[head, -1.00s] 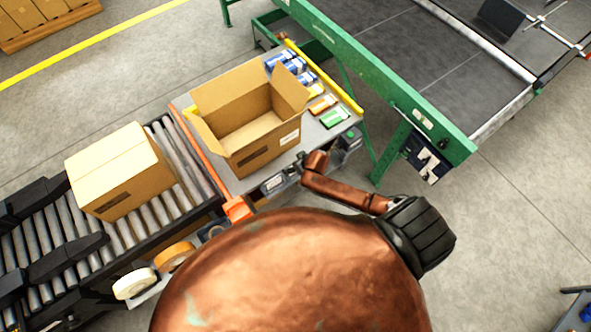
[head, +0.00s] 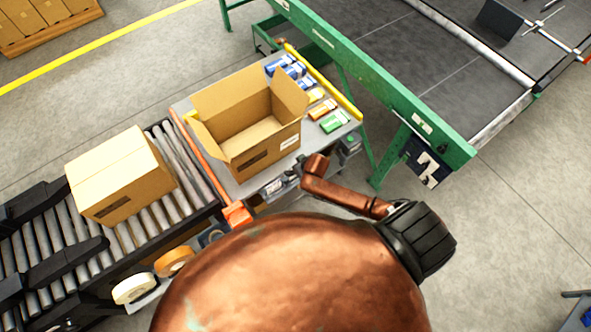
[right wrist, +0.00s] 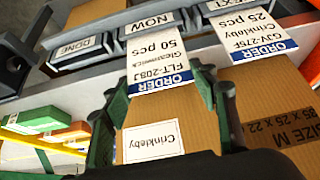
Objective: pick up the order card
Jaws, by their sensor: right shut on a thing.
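The order card (right wrist: 158,58) reads ORDER FLT-208J, 50 pcs, Gleamwick, and appears upside down in the right wrist view. My right gripper (right wrist: 160,85) has its green fingers on either side of the card's blue-banded edge and is shut on it. The card's far end is close to the NOW label (right wrist: 150,25) of the holder; whether it is clear of the slot I cannot tell. In the head view my right gripper (head: 290,176) is small and partly hidden at the table's front edge. My left gripper is in neither view.
A closed carton (head: 120,185) sits on the roller conveyor (head: 185,165).

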